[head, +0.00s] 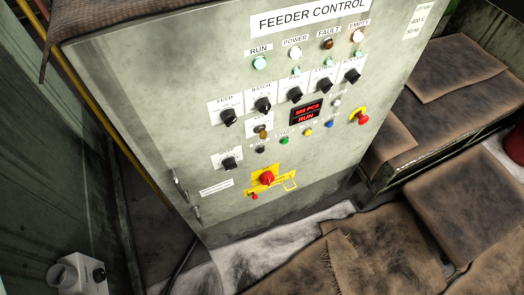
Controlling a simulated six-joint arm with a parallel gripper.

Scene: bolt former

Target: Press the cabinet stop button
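The grey-green feeder control cabinet (150,90) fills the middle of the head view, tilted in the picture. A row of small push buttons runs below the display: a black button (261,150), a green button (284,141), a yellow button (308,132) and a blue button (329,124). Their labels are too small to read, so I cannot tell which is marked stop. My gripper is not in view.
A red rotary handle (267,178) on a yellow plate sits lower down. Several black selector knobs stick out above. A door handle (180,186) projects at the left edge. Brown cloth-like covers (380,250) lie at the right. A white box (78,274) stands lower left.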

